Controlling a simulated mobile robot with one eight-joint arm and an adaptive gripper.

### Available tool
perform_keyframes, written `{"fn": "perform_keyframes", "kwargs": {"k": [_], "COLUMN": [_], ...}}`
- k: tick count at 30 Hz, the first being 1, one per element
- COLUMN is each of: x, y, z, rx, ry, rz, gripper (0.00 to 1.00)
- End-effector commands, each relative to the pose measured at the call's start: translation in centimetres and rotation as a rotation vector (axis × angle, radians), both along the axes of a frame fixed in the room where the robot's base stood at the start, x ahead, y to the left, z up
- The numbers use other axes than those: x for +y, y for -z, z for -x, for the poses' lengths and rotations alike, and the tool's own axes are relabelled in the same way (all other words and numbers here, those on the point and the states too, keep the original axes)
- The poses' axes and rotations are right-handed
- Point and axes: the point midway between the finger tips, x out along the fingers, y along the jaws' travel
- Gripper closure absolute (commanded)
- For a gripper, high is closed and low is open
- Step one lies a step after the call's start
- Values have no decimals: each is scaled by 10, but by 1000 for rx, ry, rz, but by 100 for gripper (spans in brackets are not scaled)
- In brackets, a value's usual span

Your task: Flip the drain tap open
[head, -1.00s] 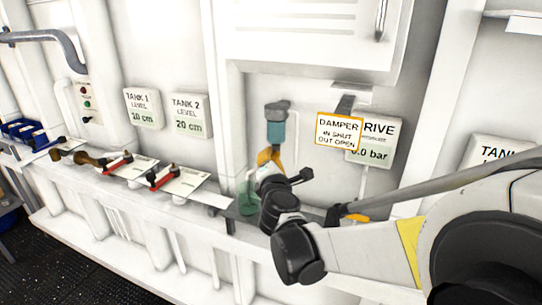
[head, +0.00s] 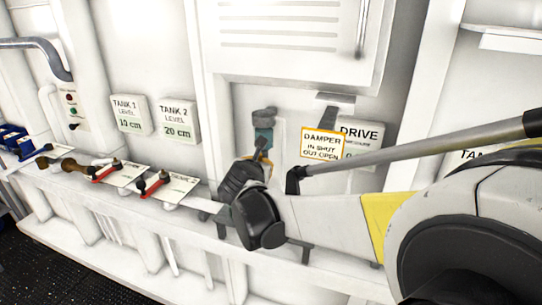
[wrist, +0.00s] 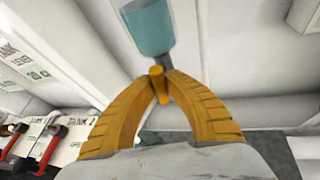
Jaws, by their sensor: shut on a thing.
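A teal bowl (head: 264,136) with a grey top hangs on the white wall, and its lower part is behind my wrist. The wrist view shows the teal bowl (wrist: 149,27) with a grey stem below it. A small yellow-orange tap lever (wrist: 158,84) is at the end of the stem. My gripper (wrist: 160,78) has its two ribbed orange fingers closed around this lever from both sides. In the head view the fingers are mostly hidden by my wrist, and only a bit of orange shows.
A damper sign (head: 323,146) and a drive gauge (head: 360,133) are right of the bowl, partly behind my arm. Red-handled levers (head: 106,172) stand on the ledge to the left. Tank 1 (head: 130,115) and Tank 2 (head: 177,119) level plates are on the wall above.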

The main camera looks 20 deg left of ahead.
Motion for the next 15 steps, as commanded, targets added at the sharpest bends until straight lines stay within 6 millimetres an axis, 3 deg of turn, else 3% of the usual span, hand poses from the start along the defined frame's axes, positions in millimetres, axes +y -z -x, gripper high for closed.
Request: {"fn": "perform_keyframes", "kwargs": {"k": [15], "x": [1], "y": [0], "z": [0], "rx": [10], "ry": [-1], "rz": [145], "gripper": [100]}}
